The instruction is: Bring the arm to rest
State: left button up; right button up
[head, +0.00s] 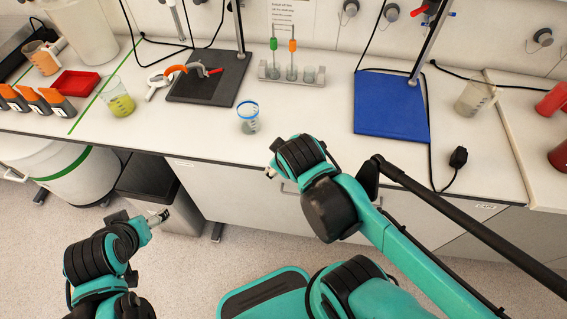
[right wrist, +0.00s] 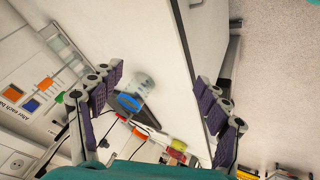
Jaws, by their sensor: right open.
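My right arm reaches in from the right in the head view, with its gripper (head: 271,168) just in front of the bench's front edge. In the right wrist view the right gripper (right wrist: 155,105) has its two purple-padded fingers wide apart with nothing held. A small clear beaker with a blue rim (head: 248,122) stands upright on the bench beyond it; it also shows between the fingers in the right wrist view (right wrist: 140,84), apart from them. My left gripper (head: 158,217) is low at the left, over the floor in front of the bench; its jaws are too small to read.
The white bench (head: 310,125) holds a beaker of yellow-green liquid (head: 118,100), a red tray (head: 76,83), a dark stand base (head: 210,80), a tube rack (head: 292,73), a blue stand base (head: 392,104) and another beaker (head: 474,96). A dark bin (head: 160,185) stands below.

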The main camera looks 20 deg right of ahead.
jog(key=s+m, duration=0.1)
jog(key=m, duration=0.1)
jog(key=s+a+m+y, duration=0.1)
jog(key=s+m, duration=0.1)
jog(key=m, duration=0.1)
jog(key=shift+r, duration=0.1)
dwell(1.1)
